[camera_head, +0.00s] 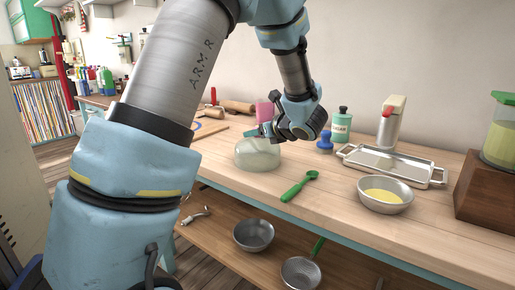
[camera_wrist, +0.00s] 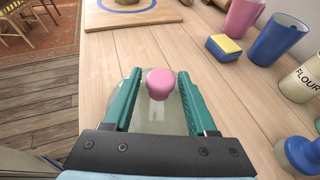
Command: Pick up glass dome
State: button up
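The glass dome (camera_head: 258,156) is clear and rounded, and stands on the wooden counter (camera_head: 325,205). In the wrist view, its pink knob (camera_wrist: 160,83) lies between the two green fingers of my gripper (camera_wrist: 160,78). The fingers are spread, with a gap on each side of the knob. The clear body of the dome (camera_wrist: 160,118) shows below the knob, partly covered by the gripper. In the head view, my gripper (camera_head: 260,131) is at the top of the dome, and the knob is hard to make out there.
A green spoon (camera_head: 300,187) lies right of the dome. A metal bowl (camera_head: 385,194), a tray (camera_head: 393,165) and a blue stamp-like object (camera_head: 325,143) are further right. A pink cup (camera_wrist: 242,18), a sponge (camera_wrist: 224,46) and a blue cup (camera_wrist: 276,38) stand nearby. The left counter edge drops to the floor.

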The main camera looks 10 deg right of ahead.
grip_shut()
jog(key=shift+s+f, duration=0.1)
jog(key=shift+f, duration=0.05)
dwell(0.9)
